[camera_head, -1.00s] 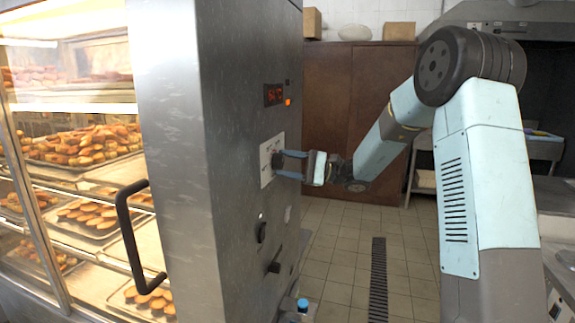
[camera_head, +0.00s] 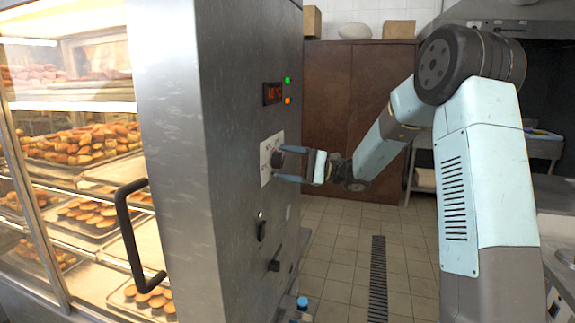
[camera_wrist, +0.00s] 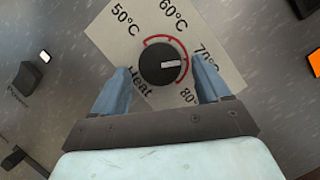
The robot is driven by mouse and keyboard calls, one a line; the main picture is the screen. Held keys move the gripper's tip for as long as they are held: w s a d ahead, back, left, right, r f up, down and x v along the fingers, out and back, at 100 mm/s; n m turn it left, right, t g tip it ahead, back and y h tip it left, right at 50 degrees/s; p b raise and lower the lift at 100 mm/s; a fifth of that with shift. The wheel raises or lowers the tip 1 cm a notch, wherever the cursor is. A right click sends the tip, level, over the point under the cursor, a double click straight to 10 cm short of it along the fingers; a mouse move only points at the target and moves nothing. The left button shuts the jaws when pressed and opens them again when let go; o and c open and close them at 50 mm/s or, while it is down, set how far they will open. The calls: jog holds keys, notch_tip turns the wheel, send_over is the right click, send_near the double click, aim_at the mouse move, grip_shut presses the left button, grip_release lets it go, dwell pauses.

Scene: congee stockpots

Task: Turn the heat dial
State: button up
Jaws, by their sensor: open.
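The heat dial (camera_head: 277,159) is a round black knob on a white plate on the steel cabinet's side. In the wrist view the dial (camera_wrist: 163,64) has a white mark pointing right, roughly toward the 70°C label, which a finger partly covers. A red arc and labels from 50°C to 80°C surround it. My gripper (camera_head: 290,165) is open at the plate, one blue finger above the dial and one below. In the wrist view my gripper (camera_wrist: 162,80) has its fingers on either side of the dial, with visible gaps.
A red display (camera_head: 272,93) sits above the dial, with a lit green lamp (camera_head: 287,80) and an orange lamp (camera_head: 288,100) beside it. Two more black controls (camera_head: 262,228) are below. The cabinet's door handle (camera_head: 130,235) sticks out at left.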

jog(key=d+f, duration=0.2)
jog(key=d, duration=1.1)
jog(key=shift+d+f, duration=0.25)
jog(key=shift+f, duration=0.15)
jog(key=s+a+r+n+g+h, duration=0.1)
jog(key=s+a+n+g+h, duration=0.2)
jog(key=s+h, duration=1.25)
jog(key=s+d+n+t+h, duration=0.1)
jog(key=s+d+t, duration=0.2)
jog(key=s, duration=0.3)
jog(key=s+d+t+h, duration=0.2)
jog(key=s+d, duration=0.1)
jog(key=s, duration=0.4)
jog(key=s+d+r+n+t+h, duration=0.1)
jog(key=s+d+t, duration=0.2)
jog(key=s, duration=0.4)
jog(key=shift+d+n+t+h, duration=0.3)
jog(key=shift+d+h, duration=0.05)
jog(key=shift+d, duration=0.2)
